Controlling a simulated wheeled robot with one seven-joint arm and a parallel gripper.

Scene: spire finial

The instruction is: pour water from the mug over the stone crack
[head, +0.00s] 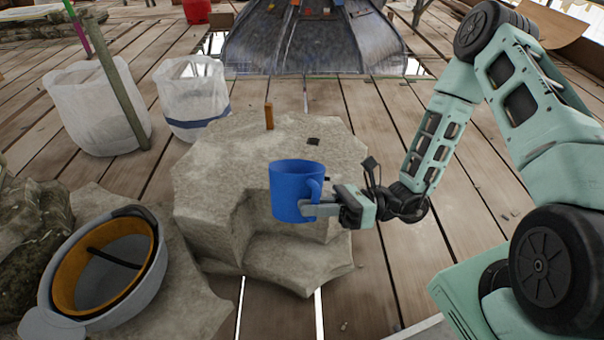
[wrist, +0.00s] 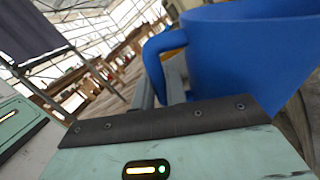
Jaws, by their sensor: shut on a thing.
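A blue mug (head: 292,190) is held upright in front of the pale stone block (head: 215,165) in the head view. My gripper (head: 318,208) comes from the right and is shut on the mug's handle. The wrist view shows the blue mug (wrist: 250,50) large at the upper right, with its handle at my gripper (wrist: 165,88). The inside of the mug is too dark and small to tell whether water is in it. A small dark mark (head: 313,141) lies on the stone's top. I cannot tell whether it is the crack.
A short orange-brown peg (head: 269,116) stands on the stone's top. White bags (head: 97,105) stand behind on the left. A grey hard hat (head: 150,262) lies upturned at the lower left. Open plank floor (head: 470,215) lies to the right.

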